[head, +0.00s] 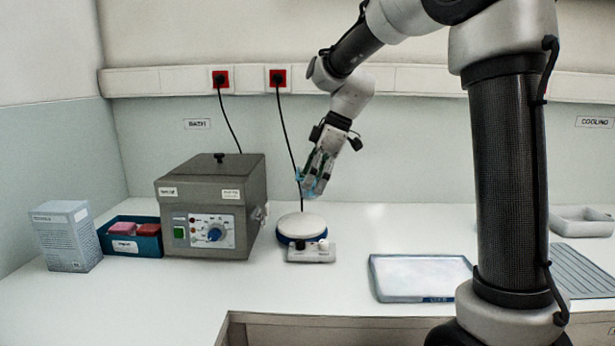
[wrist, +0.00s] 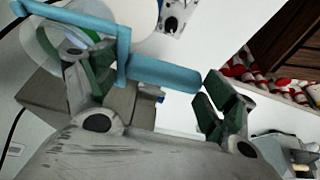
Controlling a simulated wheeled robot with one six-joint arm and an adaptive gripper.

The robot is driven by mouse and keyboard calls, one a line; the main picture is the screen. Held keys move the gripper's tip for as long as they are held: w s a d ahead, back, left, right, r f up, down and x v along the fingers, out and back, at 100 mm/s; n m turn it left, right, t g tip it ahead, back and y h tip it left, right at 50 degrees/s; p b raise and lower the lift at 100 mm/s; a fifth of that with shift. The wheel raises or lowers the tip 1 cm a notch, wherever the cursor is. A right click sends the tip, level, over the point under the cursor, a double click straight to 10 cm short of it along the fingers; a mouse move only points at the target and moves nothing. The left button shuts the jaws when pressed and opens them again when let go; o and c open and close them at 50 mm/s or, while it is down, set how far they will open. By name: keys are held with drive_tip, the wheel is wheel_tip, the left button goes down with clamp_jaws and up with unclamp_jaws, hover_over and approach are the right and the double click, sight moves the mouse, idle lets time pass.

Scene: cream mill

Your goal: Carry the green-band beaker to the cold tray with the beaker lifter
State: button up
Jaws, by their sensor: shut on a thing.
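My gripper (head: 313,182) is raised above the back of the bench, over the round white-topped plate. It is shut on the light-blue beaker lifter (wrist: 165,75), whose handle crosses between the fingers in the wrist view. The lifter's blue frame reaches to the upper left there. A clear round-walled vessel (wrist: 42,40) shows beside that frame and looks like the beaker; its band and how it sits in the lifter are unclear. In the head view the beaker cannot be made out. A flat pale tray (head: 398,294) with a blue-grey rim, likely the cold tray, lies empty on the bench.
The white-topped plate (head: 302,226) with a blue rim stands beside the grey bath box (head: 240,180). A blue bin (head: 150,245) and a carton (head: 68,237) are at left. A ribbed grey mat (head: 585,268) and white basin (head: 583,222) are at right. Bench between plate and tray is clear.

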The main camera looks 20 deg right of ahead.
drive_tip(key=shift+s+d+f, duration=0.8)
drive_tip(key=shift+s+d, duration=2.8)
drive_tip(key=shift+s, duration=1.1)
drive_tip(key=shift+s+d+f, duration=0.75)
drive_tip(key=shift+s+d, duration=2.8)
drive_tip(key=shift+s, duration=1.15)
drive_tip(key=shift+s+d+f, duration=0.8)
drive_tip(key=shift+s+d, duration=2.8)
drive_tip(key=shift+s, duration=1.1)
drive_tip(key=shift+f, duration=2.25)
